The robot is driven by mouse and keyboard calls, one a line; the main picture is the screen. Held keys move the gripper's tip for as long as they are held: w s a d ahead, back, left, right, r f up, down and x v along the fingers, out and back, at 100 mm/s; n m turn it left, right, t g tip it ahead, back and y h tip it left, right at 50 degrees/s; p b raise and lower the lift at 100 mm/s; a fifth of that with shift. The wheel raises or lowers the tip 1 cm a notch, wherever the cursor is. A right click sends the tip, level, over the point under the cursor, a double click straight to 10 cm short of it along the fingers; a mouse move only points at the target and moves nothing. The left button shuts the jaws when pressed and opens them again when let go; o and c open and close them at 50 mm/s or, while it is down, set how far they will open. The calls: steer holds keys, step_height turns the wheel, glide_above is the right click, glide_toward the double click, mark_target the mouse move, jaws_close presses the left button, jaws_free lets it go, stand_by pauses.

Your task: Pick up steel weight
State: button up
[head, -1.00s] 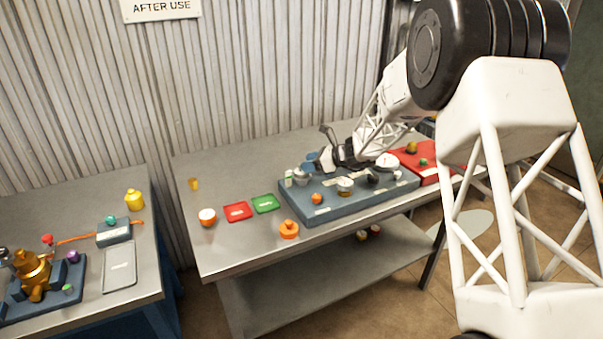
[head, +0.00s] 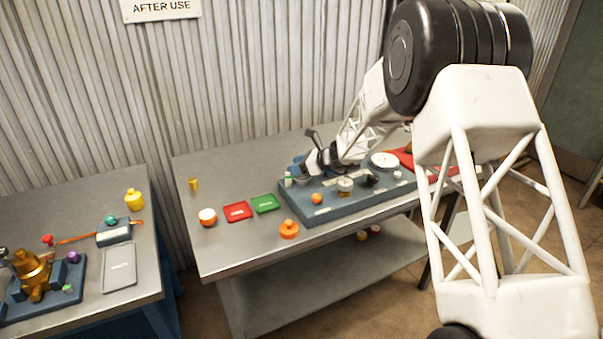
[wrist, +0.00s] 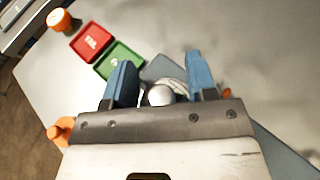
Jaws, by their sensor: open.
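A rounded silvery object (wrist: 160,95), which looks like the steel weight, shows in the wrist view between the two blue fingers of my gripper (wrist: 159,62). The fingers are apart, with visible gaps on both sides of the object. In the head view my gripper (head: 300,168) is low over the back left end of the blue-grey board (head: 330,207).
A green tray (head: 265,204) and a red tray (head: 237,211) lie left of the board. An orange knobbed object (head: 289,229) stands at its front left, and an orange-and-white jar (head: 207,216) farther left. Gauges and knobs occupy the board.

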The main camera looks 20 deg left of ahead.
jaws_close()
steer(key=shift+r, duration=0.15)
stand_by(0.4)
steer(key=shift+r, duration=0.55)
step_height(320, 180, up, 2)
steer(key=shift+r, duration=0.1)
steer(key=s+d+r, duration=0.1)
steer(key=s+d, duration=0.7)
steer(key=s, duration=0.5)
steer(key=shift+s+r, duration=0.2)
steer(key=shift+s, duration=0.15)
